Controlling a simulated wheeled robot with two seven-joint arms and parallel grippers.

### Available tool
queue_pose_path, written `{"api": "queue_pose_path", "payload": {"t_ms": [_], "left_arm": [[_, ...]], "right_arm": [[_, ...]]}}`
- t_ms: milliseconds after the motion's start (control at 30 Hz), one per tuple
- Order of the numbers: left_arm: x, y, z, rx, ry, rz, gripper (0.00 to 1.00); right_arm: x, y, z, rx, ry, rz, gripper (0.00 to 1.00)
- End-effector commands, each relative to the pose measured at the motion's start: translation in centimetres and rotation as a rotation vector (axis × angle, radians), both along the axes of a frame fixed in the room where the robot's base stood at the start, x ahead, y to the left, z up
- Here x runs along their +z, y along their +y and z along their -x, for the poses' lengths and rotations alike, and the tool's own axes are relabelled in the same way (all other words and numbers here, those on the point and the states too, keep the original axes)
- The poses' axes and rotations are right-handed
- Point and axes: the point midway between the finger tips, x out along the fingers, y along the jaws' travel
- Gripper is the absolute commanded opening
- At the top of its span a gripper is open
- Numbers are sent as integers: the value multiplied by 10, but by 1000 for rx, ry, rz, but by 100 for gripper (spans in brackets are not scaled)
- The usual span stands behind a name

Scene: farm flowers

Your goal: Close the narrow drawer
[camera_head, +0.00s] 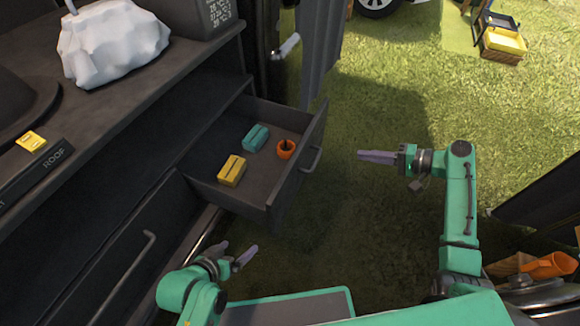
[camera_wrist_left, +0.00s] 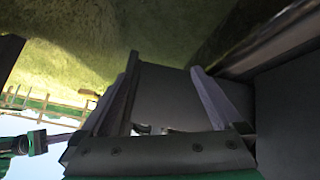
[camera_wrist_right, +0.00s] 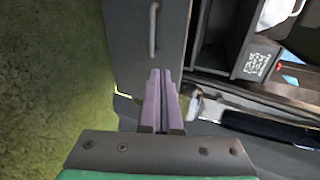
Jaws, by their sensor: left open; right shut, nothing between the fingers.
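The narrow drawer (camera_head: 255,182) stands pulled out of the dark cabinet in the head view, with its handle (camera_head: 312,160) on the front panel. Inside it lie a yellow block (camera_head: 232,171), a teal block (camera_head: 256,137) and an orange ring-like piece (camera_head: 286,149). My right gripper (camera_head: 362,155) is shut and empty, to the right of the drawer front and apart from it. In the right wrist view, a dark panel with a handle (camera_wrist_right: 153,30) lies beyond the shut fingers (camera_wrist_right: 160,75). My left gripper (camera_head: 238,255) is open and empty, below the drawer; its spread fingers show in the left wrist view (camera_wrist_left: 165,80).
A wider closed drawer with a long handle (camera_head: 125,275) is at the lower left. The countertop holds a white bag (camera_head: 112,42) and a small yellow box (camera_head: 31,141). Grass (camera_head: 400,80) lies open to the right. A crate with yellow (camera_head: 503,41) stands far off.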

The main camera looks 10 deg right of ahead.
Motion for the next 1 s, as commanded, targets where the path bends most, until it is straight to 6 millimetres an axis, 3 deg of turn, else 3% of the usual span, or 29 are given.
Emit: {"api": "queue_pose_path", "payload": {"t_ms": [33, 100, 200, 567, 800, 1000], "left_arm": [[-6, -4, -2, -3, -18, 17, 100], [4, -7, -3, -6, -29, 29, 100], [8, -10, -4, -6, -46, 43, 100], [-8, -42, -4, 31, -246, 207, 100], [-19, -47, -4, 54, -304, 251, 100], [-23, -47, -4, 57, -312, 256, 100]], "right_arm": [[2, 1, 0, 29, -37, -17, 0], [17, 5, 2, 57, -60, -34, 0], [21, 11, -1, 64, -62, -40, 0], [-3, 69, -37, 63, -62, -41, 0], [-9, 108, -62, 63, -62, -40, 0], [-8, 120, -69, 62, -59, -38, 0]]}}
